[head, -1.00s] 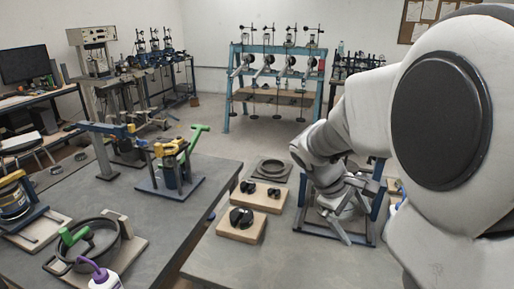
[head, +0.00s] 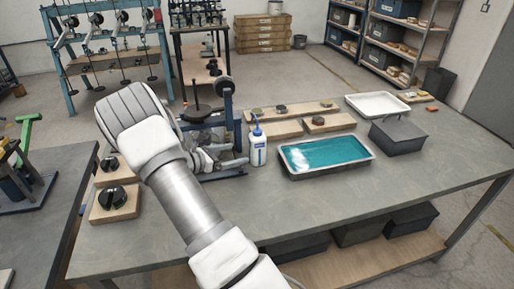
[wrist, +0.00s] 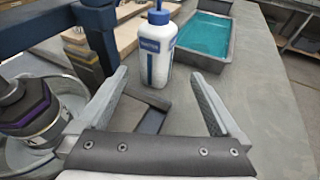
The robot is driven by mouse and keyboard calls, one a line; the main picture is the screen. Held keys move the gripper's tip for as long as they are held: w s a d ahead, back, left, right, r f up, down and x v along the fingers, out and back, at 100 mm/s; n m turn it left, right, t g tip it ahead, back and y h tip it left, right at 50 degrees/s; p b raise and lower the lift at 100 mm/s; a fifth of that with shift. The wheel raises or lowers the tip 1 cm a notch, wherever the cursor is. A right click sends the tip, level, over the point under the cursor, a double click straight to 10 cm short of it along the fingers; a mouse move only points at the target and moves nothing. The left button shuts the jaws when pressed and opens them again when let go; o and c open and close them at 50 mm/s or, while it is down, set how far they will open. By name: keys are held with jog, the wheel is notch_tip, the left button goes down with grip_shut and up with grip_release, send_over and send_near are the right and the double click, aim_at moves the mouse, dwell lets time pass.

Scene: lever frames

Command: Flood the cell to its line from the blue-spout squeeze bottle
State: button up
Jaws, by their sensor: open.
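The blue-spout squeeze bottle (head: 258,150) is white with a blue label and stands upright on the grey table, right of the blue loading frame (head: 228,114). The bottle also shows in the wrist view (wrist: 158,50). My gripper (wrist: 160,80) is open and empty, with its fingers pointing toward the bottle, which stands beyond them. A round metal vessel (wrist: 72,100) with a dark, purple-edged piece in it is at the left of the wrist view and may be the cell. Its line and water level are not readable. My arm hides part of the frame in the head view.
A tray of teal liquid (head: 327,153) lies right of the bottle. Behind are wooden boards with small parts (head: 328,123), a white tray (head: 378,105) and a dark lidded box (head: 398,135). The table front right is clear.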

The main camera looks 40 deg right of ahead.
aim_at(251, 151)
jog(key=shift+w+d+f+n, duration=0.2)
jog(key=shift+d+f+n, duration=0.1)
jog(key=shift+f, duration=0.15)
jog(key=shift+d, duration=0.2)
jog(key=b+x, duration=0.3)
jog(key=x, duration=0.5)
jog(key=shift+d+f, duration=0.15)
jog(key=shift+d, duration=0.05)
jog(key=shift+x, duration=0.9)
jog(key=c, duration=0.8)
jog(key=shift+o, duration=0.2)
jog(key=shift+r+p, duration=0.65)
jog(key=shift+r, duration=1.1)
